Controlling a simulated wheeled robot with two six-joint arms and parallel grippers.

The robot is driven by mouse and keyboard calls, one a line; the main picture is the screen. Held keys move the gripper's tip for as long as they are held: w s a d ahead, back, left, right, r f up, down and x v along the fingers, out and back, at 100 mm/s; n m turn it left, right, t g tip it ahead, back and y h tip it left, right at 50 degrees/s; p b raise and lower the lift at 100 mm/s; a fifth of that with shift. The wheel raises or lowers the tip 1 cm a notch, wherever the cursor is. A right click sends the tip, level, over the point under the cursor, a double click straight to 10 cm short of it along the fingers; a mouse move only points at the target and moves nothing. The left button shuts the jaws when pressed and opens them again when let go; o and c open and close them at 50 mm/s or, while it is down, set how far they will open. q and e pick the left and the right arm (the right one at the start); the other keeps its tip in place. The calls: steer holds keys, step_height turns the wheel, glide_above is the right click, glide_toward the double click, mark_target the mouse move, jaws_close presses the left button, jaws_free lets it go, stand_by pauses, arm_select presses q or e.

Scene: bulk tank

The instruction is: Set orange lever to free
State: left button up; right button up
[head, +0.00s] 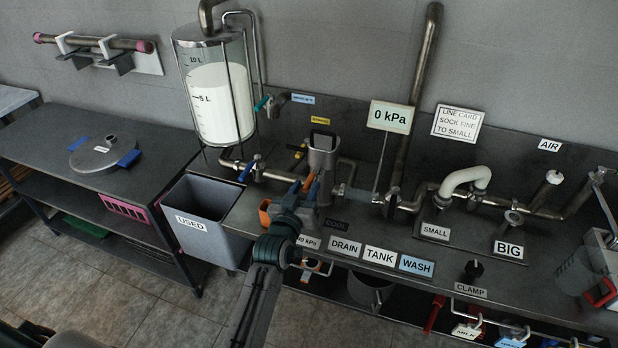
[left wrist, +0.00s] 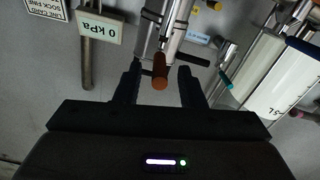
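My left gripper (head: 302,190) is at the metal filter housing (head: 323,150) in the middle of the bench. In the left wrist view the left gripper (left wrist: 159,88) is open. The orange lever (left wrist: 160,72) points toward the camera between its two black fingers, with a gap on each side. In the head view a small orange part (head: 309,182) shows by the fingertips, probably the same lever, mostly hidden by the gripper. I see no readable "free" mark. My right gripper is not in view.
A 0 kPa sign (head: 390,116) stands right of the housing, and a glass tank (head: 222,90) with white liquid stands left. A blue-handled valve (head: 250,168) and a grey USED bin (head: 205,225) are near the arm. Labels DRAIN, TANK and WASH (head: 416,266) line the bench front.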

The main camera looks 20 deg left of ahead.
mark_target(308, 180)
arm_select(q)
steer(key=w, duration=0.2)
steer(key=shift+w+r+p, duration=0.1)
steer(key=shift+w+p, duration=0.2)
steer(key=shift+w, duration=0.25)
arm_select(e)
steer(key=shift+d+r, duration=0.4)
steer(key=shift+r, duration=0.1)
arm_select(q)
steer(key=shift+c, duration=0.3)
jaws_close()
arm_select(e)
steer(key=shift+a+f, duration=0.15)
